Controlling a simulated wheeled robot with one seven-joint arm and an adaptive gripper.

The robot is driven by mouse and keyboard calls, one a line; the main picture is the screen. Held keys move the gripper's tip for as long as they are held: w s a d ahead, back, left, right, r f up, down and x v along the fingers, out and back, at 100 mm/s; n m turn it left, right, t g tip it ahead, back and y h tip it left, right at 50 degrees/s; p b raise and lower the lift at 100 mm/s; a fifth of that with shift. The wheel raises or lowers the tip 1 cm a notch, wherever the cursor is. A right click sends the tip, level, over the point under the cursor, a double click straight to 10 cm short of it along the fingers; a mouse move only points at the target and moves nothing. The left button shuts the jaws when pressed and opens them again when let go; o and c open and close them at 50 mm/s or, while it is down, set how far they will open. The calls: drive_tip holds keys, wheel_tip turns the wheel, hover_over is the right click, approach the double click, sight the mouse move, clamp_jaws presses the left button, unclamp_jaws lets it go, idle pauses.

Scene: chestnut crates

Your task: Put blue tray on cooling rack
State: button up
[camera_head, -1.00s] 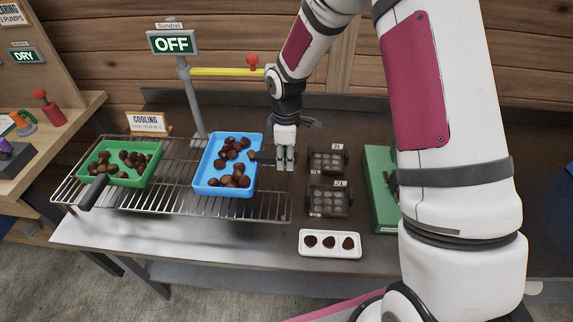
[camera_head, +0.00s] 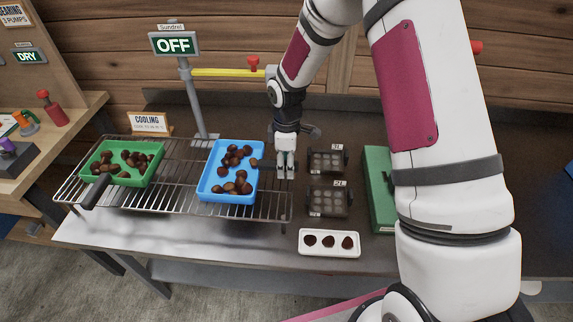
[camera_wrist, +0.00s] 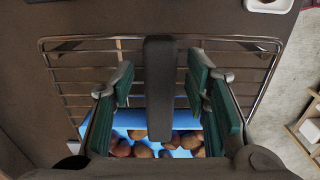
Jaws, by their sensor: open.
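The blue tray (camera_head: 231,200) rests on the right part of the wire cooling rack (camera_head: 273,205). It holds several brown chestnuts. Its dark handle points right, toward my gripper (camera_head: 285,173). In the wrist view, the handle (camera_wrist: 160,60) runs between the open fingers of my gripper (camera_wrist: 162,92), with a gap on each side. The near wall of the blue tray (camera_wrist: 183,121) and some chestnuts show below. The exact contact between tray and rack is partly hidden.
A green tray (camera_head: 92,177) of chestnuts sits on the rack's left, its handle toward the front. A "COOLING" sign (camera_head: 149,123) and a post with an "OFF" sign (camera_head: 174,43) stand behind. Right are dark moulds (camera_head: 328,201), a white dish (camera_head: 330,250) and a green box (camera_head: 379,185).

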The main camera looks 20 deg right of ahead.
drive_tip(key=s+d+r+m+t+b, duration=0.1)
drive_tip(key=s+r+m, duration=0.1)
drive_tip(key=r, duration=0.8)
drive_tip(key=s+d+r+m, duration=0.1)
drive_tip(key=s+r, duration=0.2)
drive_tip(key=r, duration=0.8)
drive_tip(key=s+r+m+t, duration=0.1)
drive_tip(key=s+r+m, duration=0.2)
drive_tip(key=s, duration=0.4)
drive_tip(key=s+d+r+m+t, duration=0.1)
drive_tip(key=s+r+m+t, duration=0.1)
drive_tip(key=s+r+m, duration=0.2)
drive_tip(key=s+r+m+t, duration=0.1)
drive_tip(key=s+r+m, duration=0.3)
drive_tip(key=s, duration=0.6)
drive_tip(key=shift+d+r+t, duration=0.15)
drive_tip(key=shift+d+t, duration=0.1)
drive_tip(key=shift+t, duration=0.05)
